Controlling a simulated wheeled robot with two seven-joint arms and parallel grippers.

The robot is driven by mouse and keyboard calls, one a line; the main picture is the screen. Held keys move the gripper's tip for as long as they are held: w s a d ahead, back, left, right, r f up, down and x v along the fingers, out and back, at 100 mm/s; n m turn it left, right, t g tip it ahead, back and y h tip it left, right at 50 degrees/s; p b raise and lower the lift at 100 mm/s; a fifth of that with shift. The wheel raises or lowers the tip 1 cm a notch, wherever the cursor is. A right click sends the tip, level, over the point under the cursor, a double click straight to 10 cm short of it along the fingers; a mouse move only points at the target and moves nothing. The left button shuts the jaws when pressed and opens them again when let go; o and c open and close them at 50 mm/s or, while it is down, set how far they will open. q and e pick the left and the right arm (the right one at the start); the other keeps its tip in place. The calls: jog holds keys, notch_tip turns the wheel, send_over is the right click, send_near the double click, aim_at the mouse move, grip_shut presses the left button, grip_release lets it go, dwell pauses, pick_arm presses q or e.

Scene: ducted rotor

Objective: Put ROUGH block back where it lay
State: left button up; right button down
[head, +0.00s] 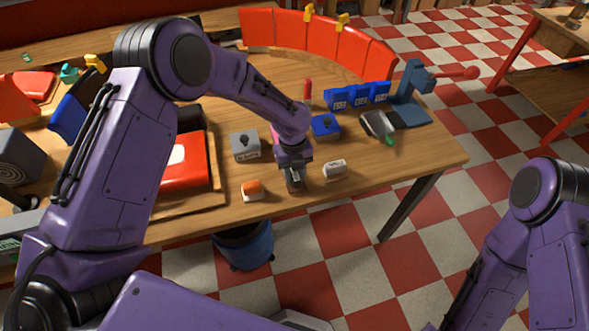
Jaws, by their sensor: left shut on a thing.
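My left gripper (294,181) points down over the front part of the wooden table, shut on a small grey-brown block that its fingers mostly hide. I cannot read a label on that block. A white block (335,169) with dark lettering, too small to read for sure, lies just right of the gripper. A block with an orange top and white base (252,190) lies just left of it. I cannot tell whether the held block touches the table. My right arm shows at the right edge, but its gripper is out of view.
Behind the gripper stand a grey box (245,146) and a blue box (325,127), each with a dark knob. A red case (183,168) lies at left. Blue bins (357,96) and a blue-grey press (412,90) stand at back right. The table's right front corner is clear.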

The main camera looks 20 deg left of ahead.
pick_arm(q)
jog(key=shift+f, duration=0.2)
jog(key=shift+f, duration=0.2)
jog(key=o, duration=1)
jog(key=shift+r, duration=0.1)
jog(key=r+b, duration=0.1)
jog(key=r, duration=0.2)
jog(key=w+r+b, duration=0.1)
jog(key=r, duration=0.3)
jog(key=a+r+b, duration=0.1)
jog(key=r, duration=0.3)
jog(key=shift+w+b, duration=0.15)
jog(key=shift+b, duration=0.25)
jog(key=shift+r, duration=0.55)
